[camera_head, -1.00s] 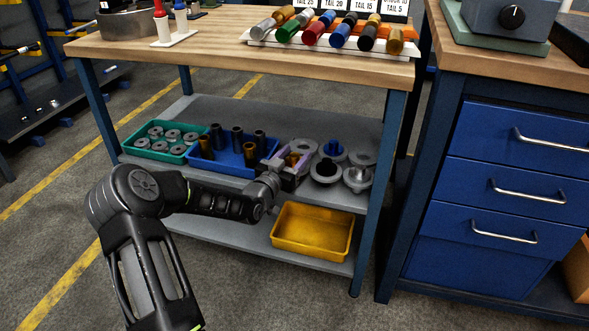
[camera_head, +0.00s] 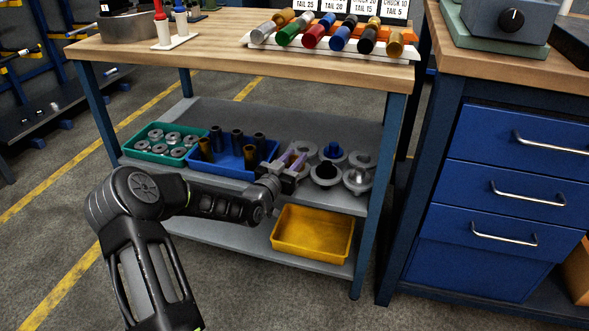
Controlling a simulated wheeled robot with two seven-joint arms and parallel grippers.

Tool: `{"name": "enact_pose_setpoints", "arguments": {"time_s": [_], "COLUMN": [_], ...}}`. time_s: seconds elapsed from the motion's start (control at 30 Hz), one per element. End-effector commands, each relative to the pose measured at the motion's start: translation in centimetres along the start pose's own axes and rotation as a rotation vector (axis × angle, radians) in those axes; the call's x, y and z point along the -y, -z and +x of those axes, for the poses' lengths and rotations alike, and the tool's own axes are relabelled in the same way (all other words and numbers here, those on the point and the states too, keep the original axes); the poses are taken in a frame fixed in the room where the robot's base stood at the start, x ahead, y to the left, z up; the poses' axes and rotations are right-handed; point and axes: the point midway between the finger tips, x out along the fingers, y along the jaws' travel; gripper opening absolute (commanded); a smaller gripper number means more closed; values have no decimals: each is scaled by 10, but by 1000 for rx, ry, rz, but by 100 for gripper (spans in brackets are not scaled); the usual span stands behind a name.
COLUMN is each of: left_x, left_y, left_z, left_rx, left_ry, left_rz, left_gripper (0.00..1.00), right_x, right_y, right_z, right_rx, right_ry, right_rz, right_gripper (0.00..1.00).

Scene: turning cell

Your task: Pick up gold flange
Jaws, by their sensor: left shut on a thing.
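My left gripper (camera_head: 299,158) is over the lower shelf of the bench, just right of the blue bin. Its purple-edged fingers are closed together on the gold flange. The flange itself is hidden now by the fingers; a second ago its gold top showed between them. I cannot tell whether it is off the shelf. My right gripper is out of view.
The blue bin (camera_head: 232,165) holds dark and gold sleeves. A green bin (camera_head: 158,153) holds grey rings. An empty yellow bin (camera_head: 312,232) sits on the shelf below. The wooden benchtop (camera_head: 220,47) overhangs the shelf. A blue drawer cabinet (camera_head: 490,190) stands at right.

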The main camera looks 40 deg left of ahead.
Motion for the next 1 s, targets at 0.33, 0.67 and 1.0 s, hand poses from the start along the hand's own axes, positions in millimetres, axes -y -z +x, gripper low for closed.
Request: {"name": "enact_pose_setpoints", "arguments": {"time_s": [0.33, 0.67, 1.0], "left_x": [0, 0, 0], "left_y": [0, 0, 0], "left_z": [0, 0, 0], "left_rx": [0, 0, 0], "left_ry": [0, 0, 0], "left_rz": [0, 0, 0], "left_gripper": [0, 0, 0], "right_x": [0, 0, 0], "right_y": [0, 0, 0], "right_z": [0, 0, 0], "right_rx": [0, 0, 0], "right_ry": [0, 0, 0], "right_rz": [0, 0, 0], "right_gripper": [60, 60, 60]}}
